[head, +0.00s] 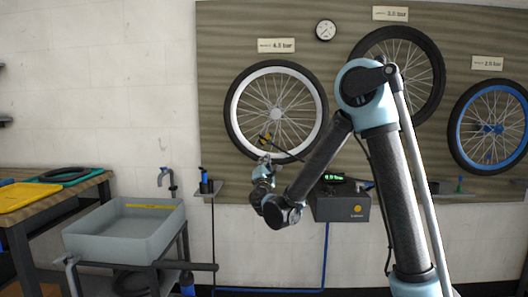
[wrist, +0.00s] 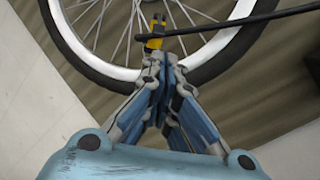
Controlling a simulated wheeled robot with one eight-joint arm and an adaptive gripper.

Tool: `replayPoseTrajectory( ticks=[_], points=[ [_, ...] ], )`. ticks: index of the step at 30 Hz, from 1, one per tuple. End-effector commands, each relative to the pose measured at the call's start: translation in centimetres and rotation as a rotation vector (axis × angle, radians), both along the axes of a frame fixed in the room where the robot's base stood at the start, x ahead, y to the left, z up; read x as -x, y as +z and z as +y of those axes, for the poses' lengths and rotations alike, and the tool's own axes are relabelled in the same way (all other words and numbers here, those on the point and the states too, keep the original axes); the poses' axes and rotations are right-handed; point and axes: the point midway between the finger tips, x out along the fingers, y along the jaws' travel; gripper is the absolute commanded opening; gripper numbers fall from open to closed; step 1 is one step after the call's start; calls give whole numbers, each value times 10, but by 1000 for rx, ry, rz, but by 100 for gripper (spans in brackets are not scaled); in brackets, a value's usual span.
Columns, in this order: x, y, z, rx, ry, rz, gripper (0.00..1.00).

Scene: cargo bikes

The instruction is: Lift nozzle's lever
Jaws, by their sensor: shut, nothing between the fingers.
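The nozzle (wrist: 155,30) is a small yellow and black piece at the rim of the white-rimmed wheel (head: 237,104). In the wrist view a black hose (wrist: 235,25) runs from it to the right. The nozzle also shows in the head view (head: 264,139), just above my gripper (head: 266,158). In the wrist view my gripper (wrist: 164,60) is shut and empty, its fingertips just below the yellow part of the nozzle. I cannot tell whether they touch it. The lever is too small to tell apart from the nozzle's body.
Two more wheels, one black (head: 436,62) and one blue-rimmed (head: 460,128), hang on the wooden panel (head: 220,35). A dark pump box (head: 341,206) with a green display sits below. A grey sink (head: 90,240) and a workbench (head: 85,190) stand at the left.

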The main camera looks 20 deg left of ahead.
Motion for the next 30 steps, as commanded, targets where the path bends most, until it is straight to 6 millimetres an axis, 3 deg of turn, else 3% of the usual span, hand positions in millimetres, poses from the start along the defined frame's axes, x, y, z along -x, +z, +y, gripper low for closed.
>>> replayPoseTrajectory(
  ticks=[16,30],
  points=[
    [-3,2,8,12,8,-12,0],
    [-67,29,23,11,6,-11,0]
  ],
)
